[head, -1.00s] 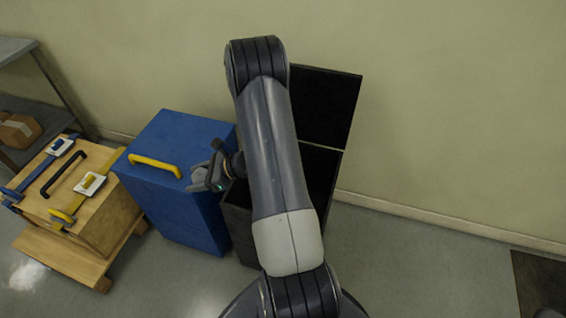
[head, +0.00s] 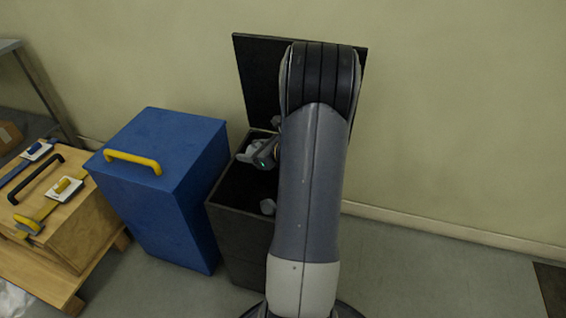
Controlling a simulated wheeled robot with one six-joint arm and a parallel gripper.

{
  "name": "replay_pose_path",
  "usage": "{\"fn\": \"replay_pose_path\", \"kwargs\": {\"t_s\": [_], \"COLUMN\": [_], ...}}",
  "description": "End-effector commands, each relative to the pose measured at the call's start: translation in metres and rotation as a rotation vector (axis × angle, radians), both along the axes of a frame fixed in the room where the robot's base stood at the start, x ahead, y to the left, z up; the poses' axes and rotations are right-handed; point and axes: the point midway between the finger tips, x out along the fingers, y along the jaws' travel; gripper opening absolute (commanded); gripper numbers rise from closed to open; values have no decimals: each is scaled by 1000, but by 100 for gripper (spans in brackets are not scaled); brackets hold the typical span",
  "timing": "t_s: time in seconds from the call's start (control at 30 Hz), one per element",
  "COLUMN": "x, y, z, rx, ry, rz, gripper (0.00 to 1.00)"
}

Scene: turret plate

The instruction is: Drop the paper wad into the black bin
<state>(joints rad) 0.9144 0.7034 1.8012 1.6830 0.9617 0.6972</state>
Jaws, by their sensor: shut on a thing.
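The black bin (head: 238,232) stands right of the blue box, with its black lid (head: 262,75) raised against the wall. My gripper (head: 256,154) is over the back part of the bin's opening, near the lid. It is shut on a small pale grey lump, which looks like the paper wad (head: 246,157); its fingers are hard to make out. My arm hides the bin's right side and part of the lid.
A blue box (head: 165,190) with a yellow handle stands close against the bin's left. A wooden crate (head: 75,235) with straps and a black handle is further left. A whitish heap (head: 12,300) lies on the floor at the lower left. Floor at right is clear.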

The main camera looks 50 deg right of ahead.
Motion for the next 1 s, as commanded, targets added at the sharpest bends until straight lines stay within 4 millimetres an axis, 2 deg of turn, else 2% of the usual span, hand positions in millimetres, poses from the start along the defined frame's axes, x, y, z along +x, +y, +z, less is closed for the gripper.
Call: {"fn": "replay_pose_path", "kwargs": {"t_s": [0.03,0.2,0.4,0.73,1.0], "x": [-6,-24,-41,-49,-49], "y": [-11,-43,-68,-78,-77], "z": [-11,-19,-23,-27,-56], "rx": [-2,0,4,7,8], "ry": [-5,-12,-20,-24,-23], "rz": [-34,-136,-222,-260,-259], "gripper": [36,36,36,36,36]}}
